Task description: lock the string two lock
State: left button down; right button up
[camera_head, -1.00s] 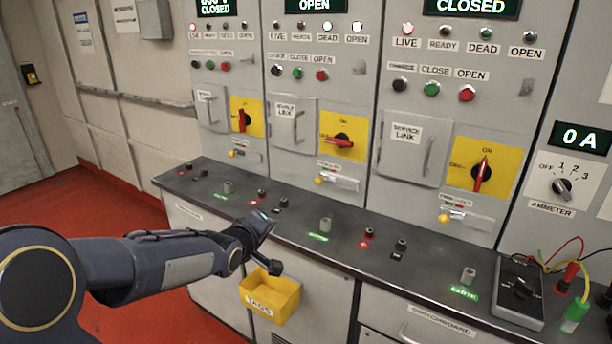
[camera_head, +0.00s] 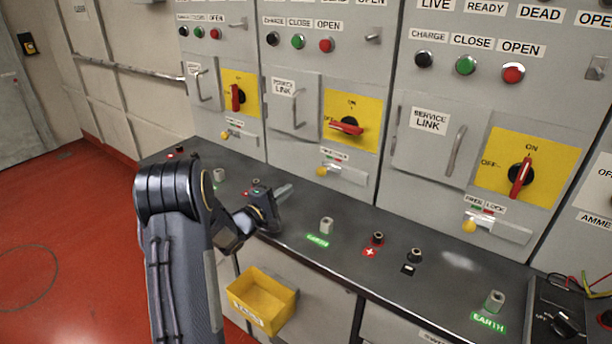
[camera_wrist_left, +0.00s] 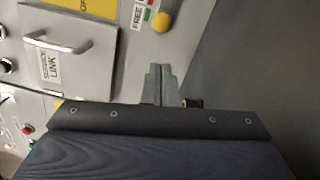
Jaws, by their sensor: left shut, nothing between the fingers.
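The middle panel's lock is a pale slide bar (camera_head: 346,170) with a yellow knob (camera_head: 321,171) at its left end, under a small lock label. Above it, the middle red rotary handle (camera_head: 346,126) lies roughly level on its yellow plate. My left gripper (camera_head: 284,193) is shut and empty over the bench, left of and a little below that knob, apart from it. In the left wrist view the shut fingers (camera_wrist_left: 160,82) point towards a panel with a yellow knob (camera_wrist_left: 162,22) beside a free/lock label. I cannot tell which panel this is. My right gripper is out of view.
The dark bench (camera_head: 440,278) below the panels carries terminals and earth posts (camera_head: 326,225). A yellow tags bin (camera_head: 262,300) hangs on its front. The left and right panels have similar locks, with yellow knobs (camera_head: 225,135) and (camera_head: 469,226).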

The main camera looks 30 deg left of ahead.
aim_at(322, 176)
pick_arm(q)
jog(key=w, duration=0.3)
jog(key=w+d+p, duration=0.1)
jog(key=w, duration=0.6)
jog(key=shift+d+r, duration=0.15)
jog(key=shift+r, duration=0.1)
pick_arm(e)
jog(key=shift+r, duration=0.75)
pick_arm(q)
jog(key=shift+d, duration=0.1)
jog(key=d, duration=0.3)
jog(key=shift+s+d, duration=0.2)
jog(key=shift+d, duration=0.05)
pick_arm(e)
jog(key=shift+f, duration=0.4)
